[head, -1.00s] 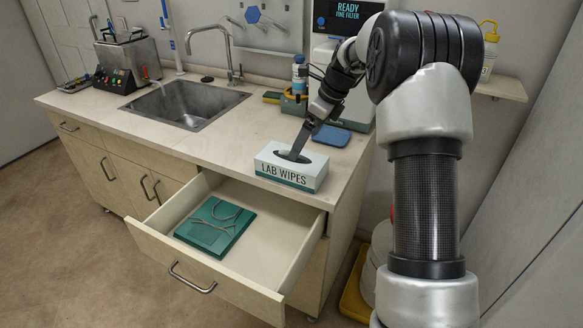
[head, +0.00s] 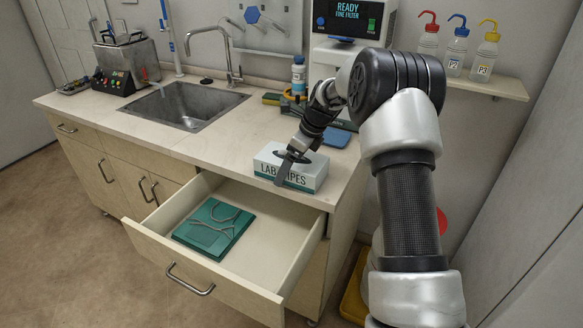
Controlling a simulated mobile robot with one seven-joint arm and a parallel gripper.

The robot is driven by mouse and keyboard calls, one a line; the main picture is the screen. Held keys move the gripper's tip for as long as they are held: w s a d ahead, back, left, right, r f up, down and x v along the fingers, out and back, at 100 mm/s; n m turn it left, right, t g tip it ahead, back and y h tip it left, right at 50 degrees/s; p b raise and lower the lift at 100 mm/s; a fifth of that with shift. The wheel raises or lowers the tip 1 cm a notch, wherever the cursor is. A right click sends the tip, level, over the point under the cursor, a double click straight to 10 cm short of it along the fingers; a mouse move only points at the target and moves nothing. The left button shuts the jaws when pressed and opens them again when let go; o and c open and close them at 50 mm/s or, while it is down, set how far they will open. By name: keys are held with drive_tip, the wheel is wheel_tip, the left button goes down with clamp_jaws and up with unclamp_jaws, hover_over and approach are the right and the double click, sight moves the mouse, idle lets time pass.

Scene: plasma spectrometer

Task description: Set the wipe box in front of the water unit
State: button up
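The wipe box (head: 312,176), white with a teal base band and "LAB WIPES" lettering, stands upright at the counter's front edge, above the open drawer. The water unit (head: 329,55), white with a dark "READY FINE FILTER" display, stands against the back wall; my arm hides part of it. My gripper (head: 284,170) is at the wipe box, pointing down. One dark finger crosses the box's front face and covers part of the lettering. The other finger is not clear against the dark slot on top, so I cannot tell whether the gripper holds the box.
The drawer (head: 261,249) below is pulled out, with a green flat case (head: 213,228) inside. A blue pad (head: 334,137) lies behind the box, near the water unit. A labelled bottle (head: 298,74) stands left of the unit. The counter between sink (head: 185,106) and box is clear.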

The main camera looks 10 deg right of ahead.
drive_tip(key=c, duration=1.1)
drive_tip(key=r+p, duration=0.1)
drive_tip(key=r, duration=0.5)
drive_tip(key=r+p, duration=0.1)
drive_tip(key=r, duration=0.3)
drive_tip(key=shift+w+p, duration=0.3)
drive_tip(key=shift+w, duration=0.1)
drive_tip(key=w+m+p, duration=0.2)
drive_tip(key=w, duration=0.1)
drive_tip(key=w+m+h+p, duration=0.1)
drive_tip(key=shift+w+d+r+m+t, duration=0.1)
drive_tip(key=shift+w+r+m+t, duration=0.2)
drive_tip(key=shift+r+m+t, duration=0.1)
drive_tip(key=shift+m+h, duration=0.3)
drive_tip(key=shift+m, duration=0.1)
drive_tip(key=f, duration=0.5)
drive_tip(key=shift+w+d, duration=0.15)
drive_tip(key=shift+w, duration=0.25)
drive_tip(key=shift+f, duration=2.7)
